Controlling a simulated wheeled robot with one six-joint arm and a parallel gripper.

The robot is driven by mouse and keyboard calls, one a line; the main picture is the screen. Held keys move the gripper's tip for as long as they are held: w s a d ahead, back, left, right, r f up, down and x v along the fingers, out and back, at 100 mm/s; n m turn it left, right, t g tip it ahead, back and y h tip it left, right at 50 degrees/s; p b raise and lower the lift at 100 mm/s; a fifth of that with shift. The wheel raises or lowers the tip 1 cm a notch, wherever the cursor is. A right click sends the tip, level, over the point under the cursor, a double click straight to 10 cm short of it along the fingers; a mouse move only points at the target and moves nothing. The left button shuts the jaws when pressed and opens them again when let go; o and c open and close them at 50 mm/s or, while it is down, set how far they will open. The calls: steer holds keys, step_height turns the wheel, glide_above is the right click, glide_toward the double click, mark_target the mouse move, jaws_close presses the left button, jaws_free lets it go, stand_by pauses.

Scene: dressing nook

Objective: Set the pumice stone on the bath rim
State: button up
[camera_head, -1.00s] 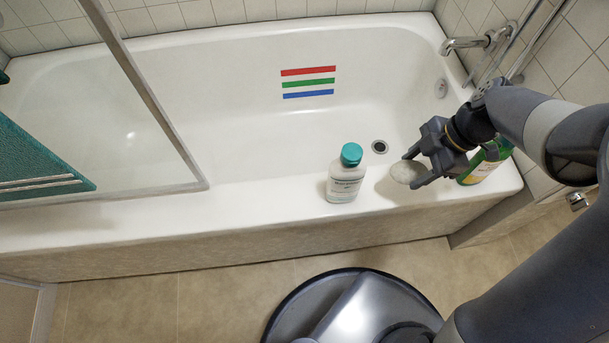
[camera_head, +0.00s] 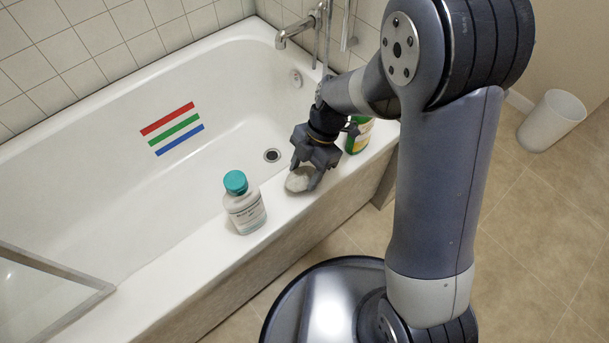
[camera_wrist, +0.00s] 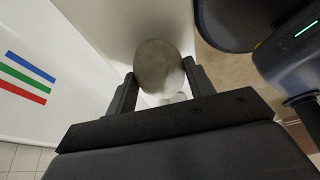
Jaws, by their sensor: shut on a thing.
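The pumice stone (camera_head: 298,180) is a pale grey rounded stone between the fingers of my gripper (camera_head: 306,176). In the wrist view the stone (camera_wrist: 159,66) sits between both fingertips (camera_wrist: 160,80), and the gripper is shut on it. The bath rim (camera_head: 190,262) is the white front ledge of the tub. The stone is at or just above this rim, to the right of a white bottle; I cannot tell whether it touches the rim.
The white bottle with a teal cap (camera_head: 244,206) stands on the rim left of my gripper. A green bottle (camera_head: 359,135) stands right of it, partly hidden by my arm. A glass screen (camera_head: 50,265) is at the lower left. A white bin (camera_head: 551,121) stands on the floor.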

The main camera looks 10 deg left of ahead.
mark_target(306, 171)
steer(key=shift+f, duration=0.95)
steer(key=o, duration=1)
steer(key=shift+f, duration=0.1)
steer(key=shift+o, duration=0.2)
steer(key=shift+r, duration=0.25)
steer(key=p+v, duration=0.2)
steer(key=v, duration=0.4)
steer(key=shift+w+r, duration=0.1)
steer(key=shift+r, duration=0.2)
steer(key=shift+w+d+r, duration=0.1)
steer(key=shift+d+r, duration=0.05)
steer(key=shift+r, duration=0.15)
